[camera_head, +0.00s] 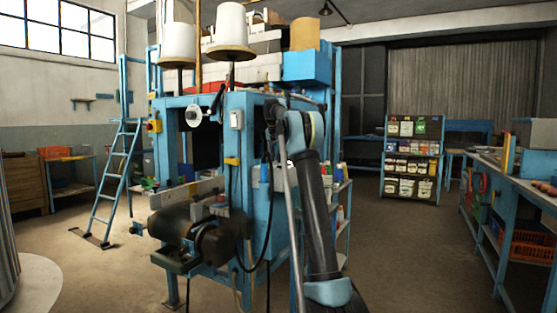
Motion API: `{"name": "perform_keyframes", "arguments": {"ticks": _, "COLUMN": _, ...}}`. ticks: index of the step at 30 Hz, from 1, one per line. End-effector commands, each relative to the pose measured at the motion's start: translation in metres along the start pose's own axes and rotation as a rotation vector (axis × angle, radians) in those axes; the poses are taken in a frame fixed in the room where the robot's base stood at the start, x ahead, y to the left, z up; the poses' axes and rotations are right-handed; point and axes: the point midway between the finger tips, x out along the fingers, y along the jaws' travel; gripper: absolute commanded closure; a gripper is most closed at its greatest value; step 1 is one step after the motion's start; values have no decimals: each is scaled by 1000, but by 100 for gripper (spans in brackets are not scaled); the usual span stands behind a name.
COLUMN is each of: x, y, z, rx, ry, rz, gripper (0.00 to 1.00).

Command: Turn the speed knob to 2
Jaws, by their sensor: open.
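A blue-framed sewing machine stand (262,215) stands at the centre. A round white disc with a dark centre (194,116) is on its upper front; it may be a dial, but no numbers can be read.
White thread cones (231,24) stand on top of the machine. A blue ladder (117,175) leans at left. A shelf of small packets (411,158) and a blue workbench (505,195) stand at right. The floor between machine and workbench is clear.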

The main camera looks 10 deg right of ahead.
Motion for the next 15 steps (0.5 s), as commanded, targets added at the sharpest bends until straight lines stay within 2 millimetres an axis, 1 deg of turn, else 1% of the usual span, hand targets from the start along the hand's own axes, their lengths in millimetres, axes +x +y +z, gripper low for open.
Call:
{"name": "perform_keyframes", "arguments": {"ticks": 5, "x": -29, "y": 0, "z": 0, "rx": -1, "ry": 0, "rz": 0, "gripper": 53}}
{"name": "perform_keyframes", "arguments": {"ticks": 9, "x": -57, "y": 0, "z": 1, "rx": -1, "ry": -1, "rz": 0, "gripper": 53}}
{"name": "perform_keyframes", "arguments": {"ticks": 15, "x": -90, "y": 0, "z": 0, "rx": 0, "ry": -1, "rz": 0, "gripper": 53}}
